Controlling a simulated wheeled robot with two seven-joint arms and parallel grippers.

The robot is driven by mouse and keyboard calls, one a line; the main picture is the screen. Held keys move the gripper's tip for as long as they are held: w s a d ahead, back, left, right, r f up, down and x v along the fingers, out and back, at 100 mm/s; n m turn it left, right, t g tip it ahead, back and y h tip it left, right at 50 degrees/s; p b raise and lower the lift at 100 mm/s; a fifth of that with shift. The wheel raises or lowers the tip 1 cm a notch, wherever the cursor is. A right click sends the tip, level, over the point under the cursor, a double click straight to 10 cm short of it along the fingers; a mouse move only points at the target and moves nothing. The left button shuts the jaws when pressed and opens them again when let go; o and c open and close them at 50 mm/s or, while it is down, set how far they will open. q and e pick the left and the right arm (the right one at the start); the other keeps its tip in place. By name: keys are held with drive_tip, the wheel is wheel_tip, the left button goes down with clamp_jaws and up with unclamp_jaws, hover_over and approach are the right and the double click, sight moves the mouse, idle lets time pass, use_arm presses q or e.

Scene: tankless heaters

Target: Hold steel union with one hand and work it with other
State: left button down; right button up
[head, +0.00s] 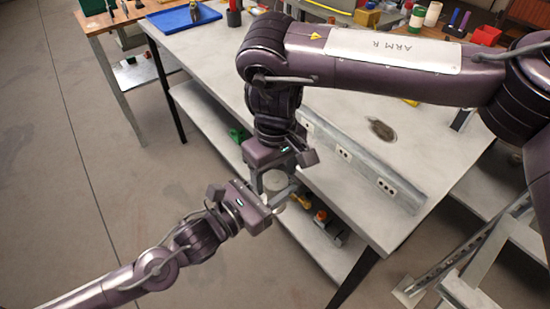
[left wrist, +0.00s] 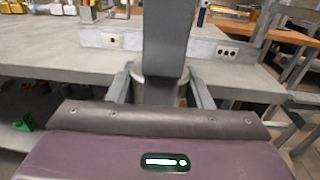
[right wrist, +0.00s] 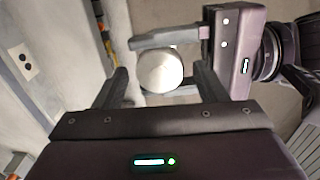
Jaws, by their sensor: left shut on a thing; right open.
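The steel union (head: 274,181) is a pale round metal piece held in the air in front of the workbench. In the right wrist view its round end face (right wrist: 160,71) shows clearly. My left gripper (head: 281,193) comes from the lower left and is shut on the union, one finger on each side. My right gripper (head: 271,177) comes down from above and is open, its fingers apart on either side of the union. I cannot tell whether they touch it. In the left wrist view a right finger (left wrist: 166,50) hides most of the union (left wrist: 138,86).
The workbench (head: 330,112) stands just behind the grippers, with a grey strip of sockets (head: 344,155) along its edge. A lower shelf (head: 215,130) holds a green item (head: 238,134). A blue tray (head: 184,18) lies at the back. Open floor (head: 90,180) is at left.

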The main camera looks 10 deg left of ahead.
drive_tip(key=shift+f, duration=0.65)
drive_tip(key=c, duration=1)
drive_tip(key=shift+n, duration=1.8)
drive_tip(key=o, duration=1.1)
drive_tip(key=shift+r, duration=2.3)
